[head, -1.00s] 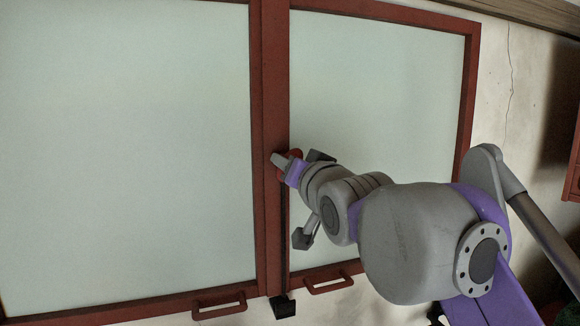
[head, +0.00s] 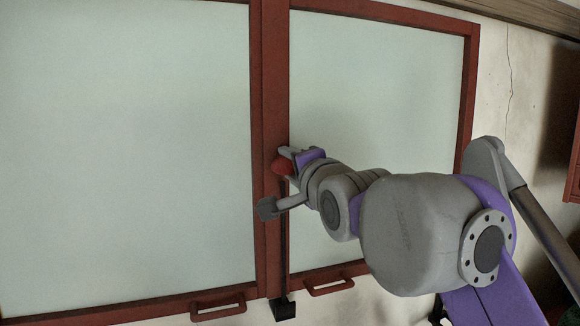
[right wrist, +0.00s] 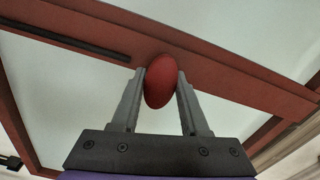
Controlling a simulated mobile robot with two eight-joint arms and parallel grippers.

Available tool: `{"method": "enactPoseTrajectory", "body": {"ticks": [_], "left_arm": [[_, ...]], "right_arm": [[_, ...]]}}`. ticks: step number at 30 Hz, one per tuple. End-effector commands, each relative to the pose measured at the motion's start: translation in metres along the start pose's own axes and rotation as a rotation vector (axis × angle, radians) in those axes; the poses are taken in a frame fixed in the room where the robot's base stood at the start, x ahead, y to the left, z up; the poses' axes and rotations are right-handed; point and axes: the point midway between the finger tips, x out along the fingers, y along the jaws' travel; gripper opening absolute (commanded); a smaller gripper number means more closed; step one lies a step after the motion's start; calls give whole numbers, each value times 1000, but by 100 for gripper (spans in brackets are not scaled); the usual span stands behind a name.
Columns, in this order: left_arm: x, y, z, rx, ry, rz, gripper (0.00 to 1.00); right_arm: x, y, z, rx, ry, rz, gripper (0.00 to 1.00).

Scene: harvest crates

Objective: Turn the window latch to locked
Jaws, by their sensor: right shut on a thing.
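The window latch shows as a red rounded knob (head: 282,167) on the red middle post of the window. In the right wrist view the knob (right wrist: 160,82) is a red oval between my two grey fingers. My right gripper (head: 285,156) is at the post, shut on this knob. In the right wrist view the right gripper's fingers (right wrist: 160,88) stand on either side of it. The latch's base is mostly hidden by the knob and fingers, so its exact angle is hard to tell. My left gripper is not in view.
A dark rod runs down the red post (head: 272,90) to a black block (head: 284,308). Two red pull handles (head: 218,302) (head: 327,285) stick out along the bottom frame. Large pale panes (head: 125,150) lie either side. Cracked wall (head: 510,60) is at the right.

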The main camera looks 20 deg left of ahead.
Motion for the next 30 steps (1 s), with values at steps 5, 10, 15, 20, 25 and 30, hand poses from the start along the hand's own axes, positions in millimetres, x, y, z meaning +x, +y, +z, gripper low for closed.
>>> {"method": "enactPoseTrajectory", "body": {"ticks": [5, 10, 15, 20, 25, 30], "left_arm": [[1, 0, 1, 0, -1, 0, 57], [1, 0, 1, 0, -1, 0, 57], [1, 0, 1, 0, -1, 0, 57], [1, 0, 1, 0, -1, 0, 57], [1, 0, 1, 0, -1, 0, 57], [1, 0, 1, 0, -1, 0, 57]], "right_arm": [[0, 0, 0, 74, 0, -1, 0], [0, 0, 0, 111, 0, -1, 0], [0, 0, 0, 125, 0, -1, 0], [0, 0, 0, 126, 0, -1, 0], [0, 0, 0, 125, 0, -1, 48], [0, 0, 0, 124, 0, -1, 74]]}}
